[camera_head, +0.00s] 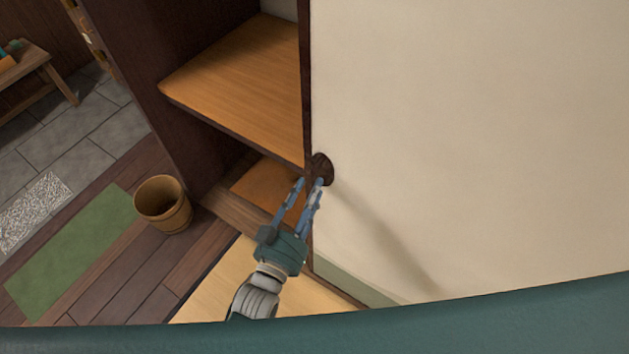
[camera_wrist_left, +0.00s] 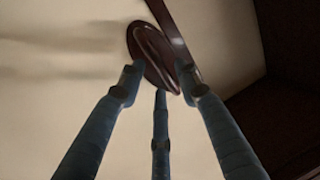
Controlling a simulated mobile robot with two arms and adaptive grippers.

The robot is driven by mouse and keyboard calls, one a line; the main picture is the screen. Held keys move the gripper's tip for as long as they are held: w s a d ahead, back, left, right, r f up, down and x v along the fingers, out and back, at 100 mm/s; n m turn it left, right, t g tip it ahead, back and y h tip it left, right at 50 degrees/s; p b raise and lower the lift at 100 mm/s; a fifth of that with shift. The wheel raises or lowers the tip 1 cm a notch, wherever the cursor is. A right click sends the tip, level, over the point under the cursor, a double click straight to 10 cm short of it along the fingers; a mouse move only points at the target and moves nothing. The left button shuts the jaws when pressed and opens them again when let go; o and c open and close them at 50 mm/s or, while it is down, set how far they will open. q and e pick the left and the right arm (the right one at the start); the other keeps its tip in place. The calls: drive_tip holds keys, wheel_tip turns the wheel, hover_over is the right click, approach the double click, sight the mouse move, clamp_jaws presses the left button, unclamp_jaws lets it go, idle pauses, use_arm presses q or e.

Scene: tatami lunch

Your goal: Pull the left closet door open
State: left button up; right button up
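The closet door (camera_head: 450,130) is a large cream panel with a dark edge. It stands slid to the right, so the closet's left part is open. Its round dark pull (camera_head: 322,169) sits near the door's left edge. My left gripper (camera_head: 310,183) is at the pull with its blue fingers apart. In the left wrist view, the three fingers (camera_wrist_left: 160,83) are spread with their tips over or close to the oval pull (camera_wrist_left: 150,50). I cannot tell whether they touch it. Nothing is held between them. My right gripper is out of view.
Wooden closet shelves (camera_head: 245,75) show in the opening, beside a dark side panel (camera_head: 145,60). A wooden bucket (camera_head: 163,205) stands on the floor to the left. A green mat (camera_head: 75,250) and a bench (camera_head: 25,62) lie farther left.

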use_arm(q)
drive_tip(key=v, duration=0.8)
drive_tip(key=shift+s+a, duration=0.2)
drive_tip(key=shift+s, duration=0.15)
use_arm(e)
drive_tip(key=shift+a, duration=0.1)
use_arm(q)
drive_tip(key=s+a+f+g+y+b, duration=0.1)
drive_tip(key=s+a+f+g+y, duration=0.2)
drive_tip(key=f, duration=0.9)
drive_tip(key=s+a+f+n+g+b, duration=0.1)
drive_tip(key=s+a+f+g, duration=0.2)
drive_tip(key=f, duration=0.9)
drive_tip(key=s+a+f+g+y+b, duration=0.1)
drive_tip(key=s+a+f+g+y, duration=0.3)
drive_tip(key=f, duration=0.8)
drive_tip(key=s+a+f+n+g+b, duration=0.1)
drive_tip(key=s+a+f+g, duration=0.1)
drive_tip(key=s+a+f, duration=0.4)
drive_tip(key=s+a+f+n+g+y, duration=0.1)
drive_tip(key=s+a+f+g, duration=0.2)
drive_tip(key=s+a+f, duration=0.3)
drive_tip(key=s+f, duration=0.4)
drive_tip(key=s, duration=0.5)
drive_tip(key=shift+s+f+b, duration=0.2)
drive_tip(key=shift+f+b, duration=0.15)
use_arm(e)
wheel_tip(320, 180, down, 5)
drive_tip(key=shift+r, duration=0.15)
